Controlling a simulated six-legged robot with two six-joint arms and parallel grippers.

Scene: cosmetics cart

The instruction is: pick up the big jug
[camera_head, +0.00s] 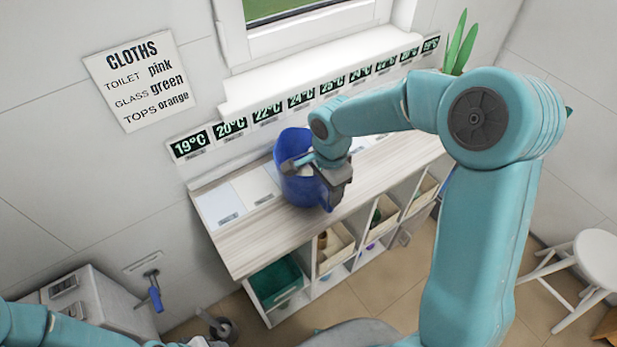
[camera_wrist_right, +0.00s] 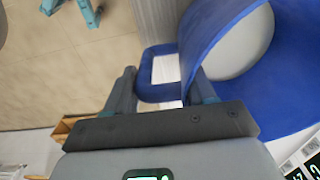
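The big blue jug (camera_head: 290,184) stands upright on the wooden counter. In the right wrist view its blue wall (camera_wrist_right: 222,50) and pale inside fill the upper right, and its looped handle (camera_wrist_right: 160,50) sticks out to the left. My right gripper (camera_head: 327,192) is at the jug's right side in the head view and hides part of it. In the wrist view its fingers (camera_wrist_right: 162,88) are apart, with the handle's lower part between them. Contact cannot be told. My left arm (camera_head: 50,325) shows at the lower left; its gripper is not clear at the bottom edge.
The counter (camera_head: 385,165) has cubbies with a green bin (camera_head: 278,282) and beige boxes (camera_head: 335,248) below. A row of temperature signs (camera_head: 268,113) runs along the wall behind.

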